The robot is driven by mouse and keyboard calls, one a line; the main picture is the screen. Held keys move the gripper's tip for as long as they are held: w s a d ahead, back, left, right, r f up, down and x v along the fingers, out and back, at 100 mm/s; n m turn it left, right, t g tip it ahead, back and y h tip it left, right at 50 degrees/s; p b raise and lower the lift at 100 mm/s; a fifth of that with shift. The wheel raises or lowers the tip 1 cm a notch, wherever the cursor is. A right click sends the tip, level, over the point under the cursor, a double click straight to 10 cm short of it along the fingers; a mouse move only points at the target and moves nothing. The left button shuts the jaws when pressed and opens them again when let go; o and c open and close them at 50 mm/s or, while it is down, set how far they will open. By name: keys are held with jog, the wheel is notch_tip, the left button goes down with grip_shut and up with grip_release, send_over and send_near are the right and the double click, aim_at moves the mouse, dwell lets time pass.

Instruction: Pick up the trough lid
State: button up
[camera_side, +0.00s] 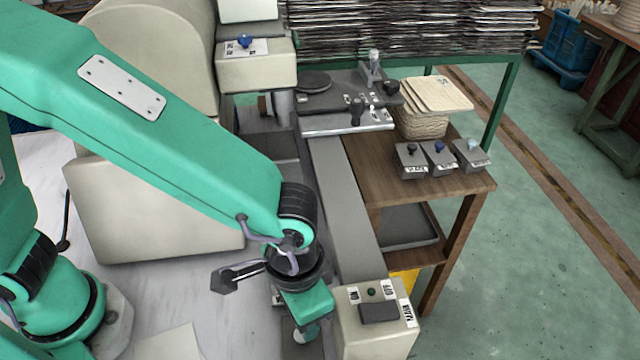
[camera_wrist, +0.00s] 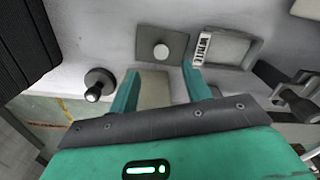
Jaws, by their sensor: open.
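In the wrist view, a flat grey square plate with a pale round knob (camera_wrist: 180,46) lies on a light surface ahead of my gripper (camera_wrist: 160,84); it looks like the trough lid, though I cannot be sure. My gripper's two green fingers are apart, with no lid between them. A beige block shows behind the fingers and is partly covered by the gripper body. In the side view my gripper is low at the bottom middle, left of the beige switch box, and its fingertips are largely hidden.
A grey frame with a white label (camera_wrist: 255,47) lies right of the plate. A dark round knob (camera_wrist: 97,84) is at left. In the side view, the beige switch box (camera_side: 376,336) stands close by my gripper. Several small knobbed boxes (camera_side: 411,162) sit on a wooden table (camera_side: 458,187).

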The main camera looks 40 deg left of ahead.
jog(key=shift+f, duration=1.25)
jog(key=shift+f, duration=0.1)
jog(key=shift+w+f, duration=0.1)
jog(key=shift+f, duration=2.4)
grip_shut()
jog(key=shift+r, duration=0.15)
notch_tip(320, 180, up, 18)
